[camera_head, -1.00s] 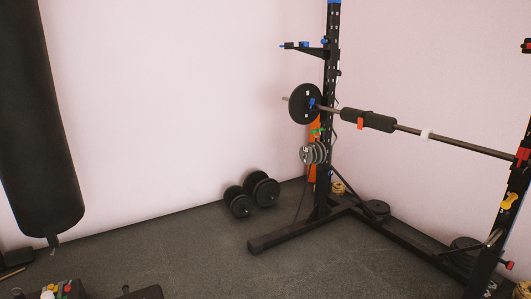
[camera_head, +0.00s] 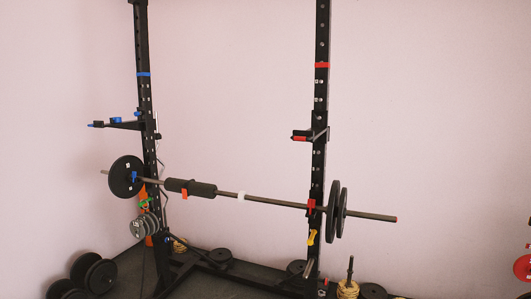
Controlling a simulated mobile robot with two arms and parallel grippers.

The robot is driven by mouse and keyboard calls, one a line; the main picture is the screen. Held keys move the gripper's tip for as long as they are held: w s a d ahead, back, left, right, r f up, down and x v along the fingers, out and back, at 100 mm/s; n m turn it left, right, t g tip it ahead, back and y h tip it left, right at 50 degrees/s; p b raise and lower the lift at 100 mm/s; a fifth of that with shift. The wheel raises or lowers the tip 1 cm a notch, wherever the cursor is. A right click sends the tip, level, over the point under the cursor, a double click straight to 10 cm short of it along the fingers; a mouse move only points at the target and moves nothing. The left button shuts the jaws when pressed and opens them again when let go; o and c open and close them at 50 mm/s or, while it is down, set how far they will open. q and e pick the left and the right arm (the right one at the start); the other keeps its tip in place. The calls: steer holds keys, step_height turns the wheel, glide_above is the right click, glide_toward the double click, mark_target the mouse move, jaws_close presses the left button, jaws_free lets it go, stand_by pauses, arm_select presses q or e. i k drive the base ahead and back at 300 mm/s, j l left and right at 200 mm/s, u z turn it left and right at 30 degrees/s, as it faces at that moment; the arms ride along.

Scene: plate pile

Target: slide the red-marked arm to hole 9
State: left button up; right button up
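The red-marked arm (camera_head: 302,138) is a short black bracket with red on its end, sticking out to the left from the right upright (camera_head: 319,165) of the black rack. It sits above the barbell and below a red band (camera_head: 322,65) around the same upright. Small holes run down the upright; hole numbers are too small to read. A blue-marked arm (camera_head: 118,124) sits on the left upright (camera_head: 147,100), below a blue band (camera_head: 143,74). Neither of my grippers is in view.
A barbell (camera_head: 270,201) with a black pad and plates rests across both uprights, by a red holder (camera_head: 311,206) on the right. Loose plates (camera_head: 220,255) lie around the rack base. A red plate (camera_head: 523,267) shows at the right edge.

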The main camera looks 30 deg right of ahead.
mark_target(320, 133)
steer(key=z, duration=1.25)
